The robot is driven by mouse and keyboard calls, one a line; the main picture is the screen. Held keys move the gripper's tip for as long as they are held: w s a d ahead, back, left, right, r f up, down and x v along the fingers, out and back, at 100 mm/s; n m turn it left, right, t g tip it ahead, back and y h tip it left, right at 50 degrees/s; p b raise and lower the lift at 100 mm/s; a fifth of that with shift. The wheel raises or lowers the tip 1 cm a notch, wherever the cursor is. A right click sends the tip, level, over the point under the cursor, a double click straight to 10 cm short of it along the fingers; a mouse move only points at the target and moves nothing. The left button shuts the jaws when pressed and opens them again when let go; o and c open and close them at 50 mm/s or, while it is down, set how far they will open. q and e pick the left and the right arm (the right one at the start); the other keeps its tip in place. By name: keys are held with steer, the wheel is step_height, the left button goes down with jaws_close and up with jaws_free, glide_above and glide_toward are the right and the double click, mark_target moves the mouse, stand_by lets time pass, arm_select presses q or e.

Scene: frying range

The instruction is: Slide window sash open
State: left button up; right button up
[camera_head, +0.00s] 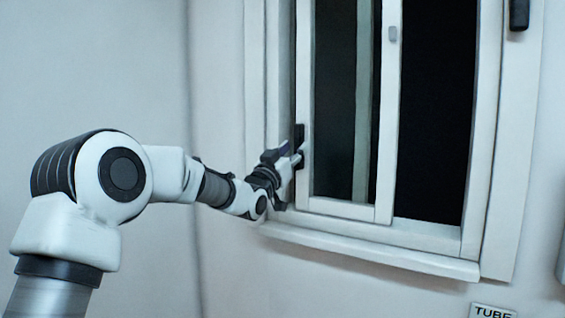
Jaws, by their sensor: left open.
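The white window sash (385,120) stands in the left and middle part of the white window frame (490,150), upright, with dark glass. A narrow dark gap shows between its left edge and the frame. A black handle (299,135) sits on the sash's left edge. My left gripper (293,155) is open at this edge, with its fingertips at or just beside the handle. I cannot tell whether they touch it. To the right of the sash is a tall black area (435,110); I cannot tell whether it is glass or an opening. My right gripper is not in view.
A white sill (370,255) juts out below the window. A black fitting (519,14) is on the frame at the upper right. A sign reading "TUBE" (492,312) is at the bottom right. The pale wall (110,60) on the left is bare.

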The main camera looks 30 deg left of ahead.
arm_select(q)
steer(key=v, duration=0.9)
steer(key=shift+s, duration=0.2)
steer(key=shift+f, duration=0.1)
